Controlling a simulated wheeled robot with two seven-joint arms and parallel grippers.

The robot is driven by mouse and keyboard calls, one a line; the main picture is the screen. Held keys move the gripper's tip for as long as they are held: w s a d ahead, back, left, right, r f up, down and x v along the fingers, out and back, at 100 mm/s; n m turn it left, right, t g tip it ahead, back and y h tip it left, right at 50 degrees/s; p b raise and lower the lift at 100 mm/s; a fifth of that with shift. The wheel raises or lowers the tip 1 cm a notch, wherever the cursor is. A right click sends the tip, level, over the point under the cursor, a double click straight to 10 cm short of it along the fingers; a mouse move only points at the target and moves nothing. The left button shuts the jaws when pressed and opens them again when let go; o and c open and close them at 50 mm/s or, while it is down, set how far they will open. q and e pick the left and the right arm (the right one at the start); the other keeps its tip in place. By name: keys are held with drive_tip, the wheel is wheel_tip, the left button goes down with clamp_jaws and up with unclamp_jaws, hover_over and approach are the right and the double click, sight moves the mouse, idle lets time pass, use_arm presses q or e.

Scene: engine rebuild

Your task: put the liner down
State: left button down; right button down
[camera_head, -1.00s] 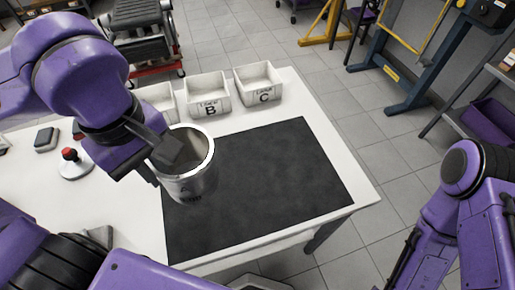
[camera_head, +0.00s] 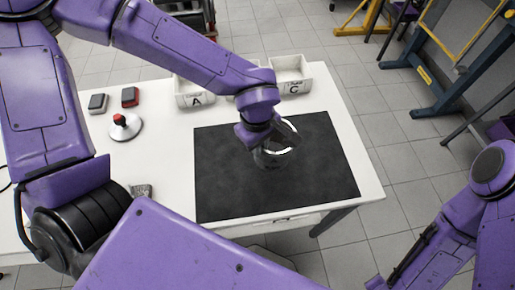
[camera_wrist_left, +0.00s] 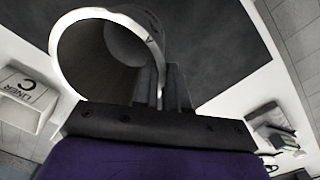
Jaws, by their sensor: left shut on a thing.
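The liner (camera_head: 270,160) is a grey metal cylinder with a bright rim. It is over the middle of the black mat (camera_head: 225,190) in the head view; I cannot tell whether its base touches the mat. My left gripper (camera_head: 284,135) is at the liner's rim, and its arm hides part of the liner. In the left wrist view the liner's open end (camera_wrist_left: 103,60) faces the camera, and the dark fingers (camera_wrist_left: 163,90) are shut on its wall. My right arm is at the right edge; its gripper does not show.
Bin A (camera_head: 196,103) and bin C (camera_head: 292,88) stand along the table's back edge; another bin between them is mostly hidden by my arm. The mat around the liner is clear.

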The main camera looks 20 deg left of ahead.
use_arm(q)
wheel_tip(320, 180, down, 3)
drive_tip(key=shift+s+a+r, duration=0.1)
drive_tip(key=shift+r, duration=0.1)
drive_tip(key=c, duration=1.2)
unclamp_jaws()
drive_tip(key=shift+o, duration=0.2)
wheel_tip(320, 180, up, 12)
drive_tip(key=p, duration=0.1)
drive_tip(key=shift+s+a, duration=0.15)
drive_tip(key=shift+s, duration=0.05)
